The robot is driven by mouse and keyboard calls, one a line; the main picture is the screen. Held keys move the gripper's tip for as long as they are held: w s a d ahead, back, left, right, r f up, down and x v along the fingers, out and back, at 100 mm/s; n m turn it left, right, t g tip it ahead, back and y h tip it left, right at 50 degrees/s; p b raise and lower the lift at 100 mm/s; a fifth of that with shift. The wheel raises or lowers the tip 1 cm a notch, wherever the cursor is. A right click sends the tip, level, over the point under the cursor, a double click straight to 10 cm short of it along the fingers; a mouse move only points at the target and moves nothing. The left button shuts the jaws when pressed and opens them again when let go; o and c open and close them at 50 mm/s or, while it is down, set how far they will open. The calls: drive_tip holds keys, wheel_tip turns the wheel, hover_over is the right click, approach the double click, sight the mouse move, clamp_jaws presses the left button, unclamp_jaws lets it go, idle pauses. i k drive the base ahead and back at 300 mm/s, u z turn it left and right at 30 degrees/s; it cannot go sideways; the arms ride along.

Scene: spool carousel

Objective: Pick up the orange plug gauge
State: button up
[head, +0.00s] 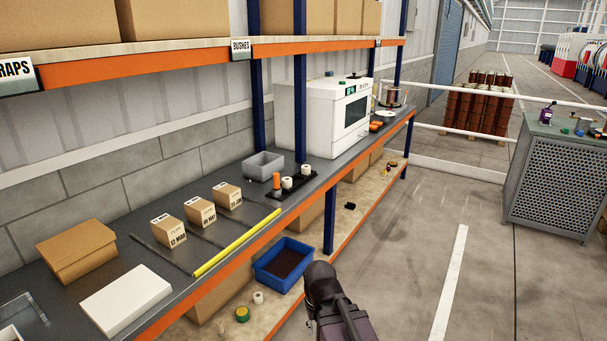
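A small upright orange cylinder (277,180) stands at the left end of a black tray on the grey workbench. It looks like the orange plug gauge, but it is too small to be sure. Two white spool-like pieces (287,183) stand to its right along the same black tray (297,191). Flat orange items (376,126) lie further back on the bench, past the white oven; their kind is unclear. A dark part of my arm shows at the bottom centre, in front of the bench and well short of the orange cylinder. My gripper's fingers do not show.
A grey bin (262,166) and white oven (325,118) stand near the tray. Labelled boxes (200,211) and a yellow bar (236,243) lie nearer. A blue crate (283,264) sits on the lower shelf. The floor (405,240) right of the bench is clear.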

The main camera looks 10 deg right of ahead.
sight(276, 176)
drive_tip(key=z, duration=0.5)
drive_tip(key=i, duration=1.7)
drive_tip(key=u, duration=0.25)
